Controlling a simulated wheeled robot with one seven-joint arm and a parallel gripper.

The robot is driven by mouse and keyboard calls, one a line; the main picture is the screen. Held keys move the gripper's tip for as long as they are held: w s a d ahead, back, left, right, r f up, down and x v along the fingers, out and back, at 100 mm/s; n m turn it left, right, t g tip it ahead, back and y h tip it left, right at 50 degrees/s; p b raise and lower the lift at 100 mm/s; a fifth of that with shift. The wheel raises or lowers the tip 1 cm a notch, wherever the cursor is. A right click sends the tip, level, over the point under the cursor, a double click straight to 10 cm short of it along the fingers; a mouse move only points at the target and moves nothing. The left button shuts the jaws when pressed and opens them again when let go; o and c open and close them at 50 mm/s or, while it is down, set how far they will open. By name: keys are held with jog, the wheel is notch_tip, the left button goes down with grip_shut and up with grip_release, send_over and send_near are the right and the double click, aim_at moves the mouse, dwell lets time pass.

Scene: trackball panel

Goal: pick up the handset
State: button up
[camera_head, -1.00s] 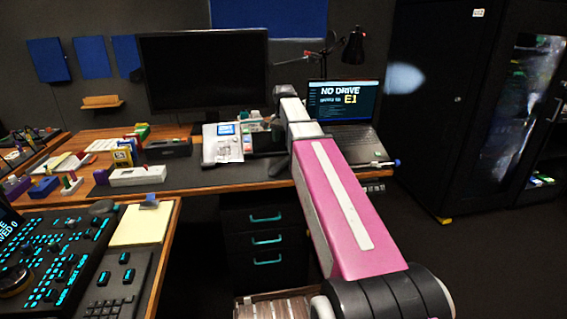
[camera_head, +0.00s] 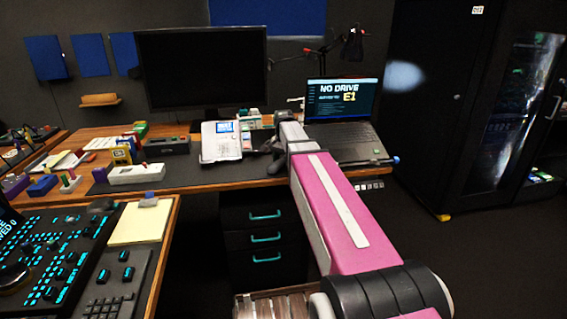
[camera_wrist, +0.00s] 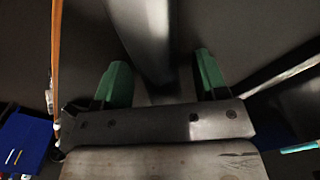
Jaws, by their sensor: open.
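A white desk phone (camera_head: 221,142) with a small blue screen stands on the desk in front of the monitor. I cannot clearly tell its handset from the phone body at this size. My gripper (camera_head: 268,146) is just right of the phone, low over the desk, mostly dark and small in the head view. In the wrist view my gripper (camera_wrist: 162,82) has its two green fingertips wide apart. A dark, smooth, long shape (camera_wrist: 145,35) runs down the picture toward the gap between them; I cannot tell whether it is the handset, or whether it touches the fingers.
A laptop (camera_head: 343,142) stands right of my arm, and a black monitor (camera_head: 203,68) stands behind the phone. A white block (camera_head: 136,174) and several small coloured items lie left. Black drawers (camera_head: 265,215) are under the desk. A control panel (camera_head: 55,255) fills the near left.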

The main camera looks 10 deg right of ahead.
jog(key=c, duration=1.2)
jog(key=shift+o, duration=0.2)
